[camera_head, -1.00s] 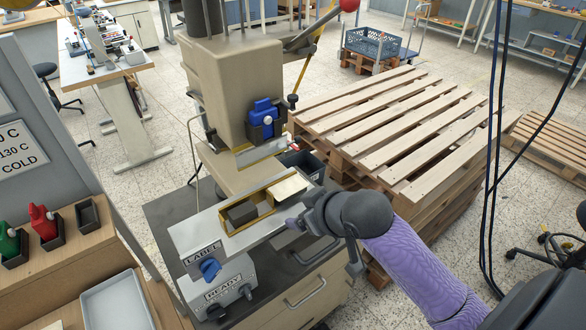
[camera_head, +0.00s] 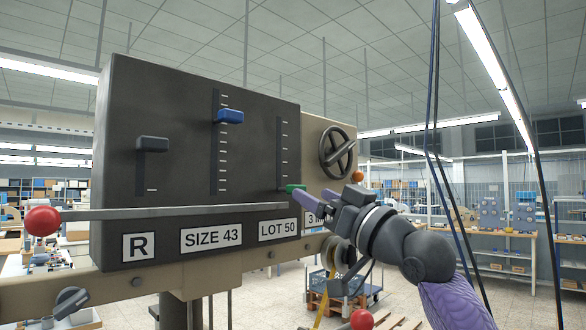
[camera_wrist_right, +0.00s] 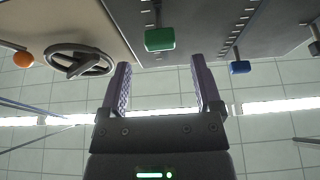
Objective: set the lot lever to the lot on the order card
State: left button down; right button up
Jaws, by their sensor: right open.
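The lot lever is a green knob (camera_head: 292,187) low in the right-hand slot of a dark panel (camera_head: 260,130). The LOT 50 plate (camera_head: 278,230) sits below that slot. In the right wrist view the green knob (camera_wrist_right: 160,39) lies just beyond the fingertips, about midway between them. My right gripper (camera_head: 312,203) is beside the knob, with open, empty fingers in the wrist view (camera_wrist_right: 160,66). I see no contact with the knob. My left gripper and the order card are not in view.
A blue knob (camera_head: 230,117) stands high in the middle slot, above the SIZE 43 plate (camera_head: 211,236). A dark knob (camera_head: 152,144) is in the left slot. A spoked handwheel (camera_head: 338,152) is right of the panel. A bar with a red ball (camera_head: 42,221) crosses the panel's lower front.

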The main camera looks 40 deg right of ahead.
aim_at(301, 187)
jog(key=p+x, duration=0.2)
jog(key=x, duration=0.3)
jog(key=shift+w, duration=0.15)
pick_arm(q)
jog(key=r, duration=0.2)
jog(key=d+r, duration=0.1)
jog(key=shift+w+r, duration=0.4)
pick_arm(e)
jog(key=shift+f, duration=0.1)
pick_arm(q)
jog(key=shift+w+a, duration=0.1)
pick_arm(e)
grip_shut()
